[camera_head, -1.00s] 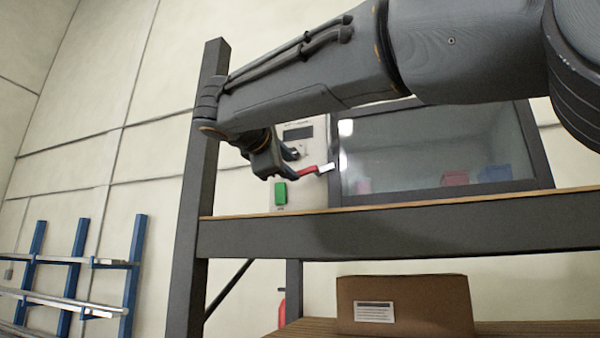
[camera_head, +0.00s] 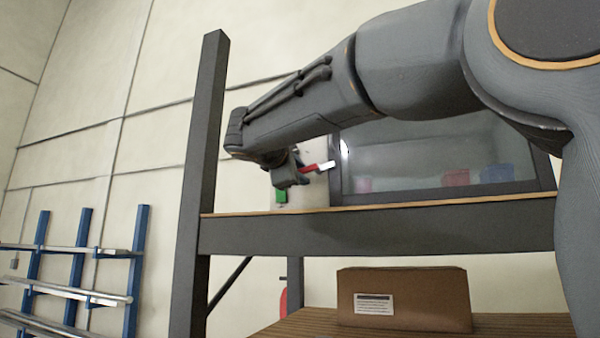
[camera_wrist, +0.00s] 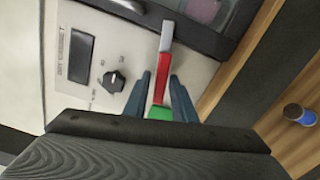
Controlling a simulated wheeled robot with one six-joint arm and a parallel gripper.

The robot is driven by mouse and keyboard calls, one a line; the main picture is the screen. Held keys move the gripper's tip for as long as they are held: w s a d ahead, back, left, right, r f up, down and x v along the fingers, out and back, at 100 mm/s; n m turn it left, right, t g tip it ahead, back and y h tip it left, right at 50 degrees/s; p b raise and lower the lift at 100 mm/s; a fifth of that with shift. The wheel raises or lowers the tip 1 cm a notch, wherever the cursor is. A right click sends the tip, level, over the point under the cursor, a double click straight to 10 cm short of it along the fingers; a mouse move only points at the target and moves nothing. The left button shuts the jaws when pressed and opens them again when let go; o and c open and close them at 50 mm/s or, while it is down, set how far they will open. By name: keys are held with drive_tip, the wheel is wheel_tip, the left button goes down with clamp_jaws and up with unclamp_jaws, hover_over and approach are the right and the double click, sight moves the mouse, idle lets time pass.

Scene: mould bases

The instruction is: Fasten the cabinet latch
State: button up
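The cabinet latch is a red handle (camera_wrist: 161,75) with a silver end (camera_wrist: 167,36) that lies at the dark door frame. In the head view, the red latch (camera_head: 310,169) points right from the panel, its silver tip (camera_head: 327,165) at the left edge of the cabinet's glass door (camera_head: 420,160). My gripper (camera_wrist: 160,78) is at the latch, one dark finger on each side of the red part. Narrow gaps seem to show beside the handle, so the fingers look open. Contact is hard to judge. In the head view my gripper (camera_head: 295,176) partly hides the latch's base.
A green button (camera_wrist: 159,113) sits just behind the fingers. A black knob (camera_wrist: 114,81) and a dark display (camera_wrist: 76,58) are on the panel. The shelf (camera_head: 400,226) runs below the cabinet, with a grey post (camera_head: 204,150) at left. A cardboard box (camera_head: 405,300) stands lower down.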

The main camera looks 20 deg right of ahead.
clamp_jaws()
drive_tip(key=shift+b, duration=0.5)
drive_tip(key=shift+w+a+r+m+b, duration=0.1)
drive_tip(key=shift+m+b, duration=0.6)
drive_tip(key=shift+b, duration=0.3)
drive_tip(key=shift+r+m+b, duration=0.3)
drive_tip(key=shift+m+b, duration=0.4)
drive_tip(key=shift+b, duration=0.1)
drive_tip(key=shift+o, duration=1.6)
unclamp_jaws()
drive_tip(key=shift+r, duration=0.1)
